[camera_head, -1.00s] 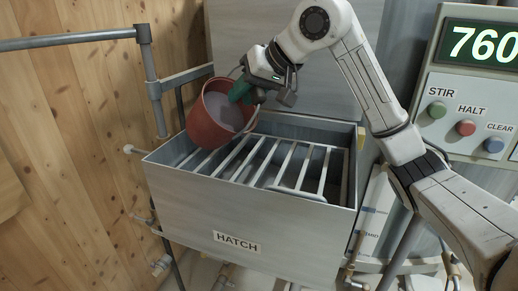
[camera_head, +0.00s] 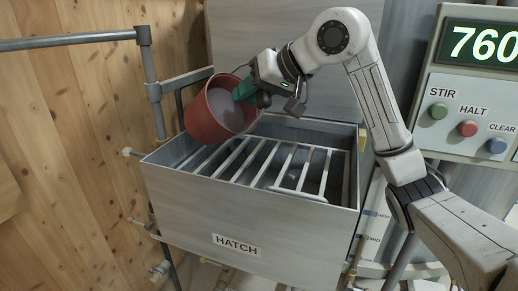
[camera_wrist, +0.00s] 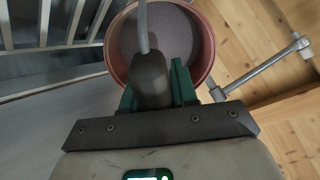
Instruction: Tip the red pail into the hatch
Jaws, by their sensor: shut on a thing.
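The red pail (camera_head: 208,122) hangs tilted over the left part of the open hatch (camera_head: 250,212), its mouth facing right and toward the camera. Greyish contents (camera_head: 222,108) show inside it; none is seen falling. My gripper (camera_head: 243,89), with green fingers, is shut on the pail's grip at the upper right of its rim. In the wrist view the green fingers (camera_wrist: 160,88) close around a dark grip on the handle, and the pail's rim (camera_wrist: 206,62) lies beyond. The hatch is a grey metal box with a grate of bars (camera_head: 283,168) across its opening.
A control panel (camera_head: 472,92) stands at the right with a display reading 760 and STIR, HALT and CLEAR buttons. A grey rail (camera_head: 80,38) and post stand at the left before a wooden wall. A tall metal panel (camera_head: 270,40) rises behind the hatch.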

